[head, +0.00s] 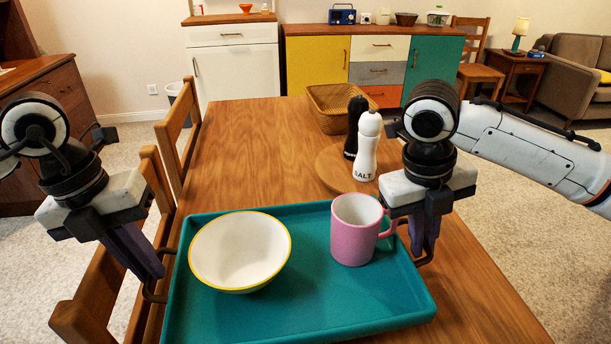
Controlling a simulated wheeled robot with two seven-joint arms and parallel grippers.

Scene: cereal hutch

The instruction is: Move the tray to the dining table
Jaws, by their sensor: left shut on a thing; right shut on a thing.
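The teal tray (310,305) is at the near end of the wooden dining table (235,150), over its surface. I cannot tell whether it touches the tabletop. A white bowl with a yellow rim (240,252) stands on its left part, and a pink mug (355,230) stands upright on its right part. My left gripper (155,285) is shut on the tray's left handle. My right gripper (425,250) is shut on the tray's right handle, close beside the mug. The fingertips are partly hidden by the gripper bodies.
Beyond the tray, a round wooden board (335,170) holds a white salt mill (367,148) and a black mill (355,125). A wicker basket (330,105) stands behind them. Wooden chairs (180,125) line the table's left side. The tabletop's left middle is clear.

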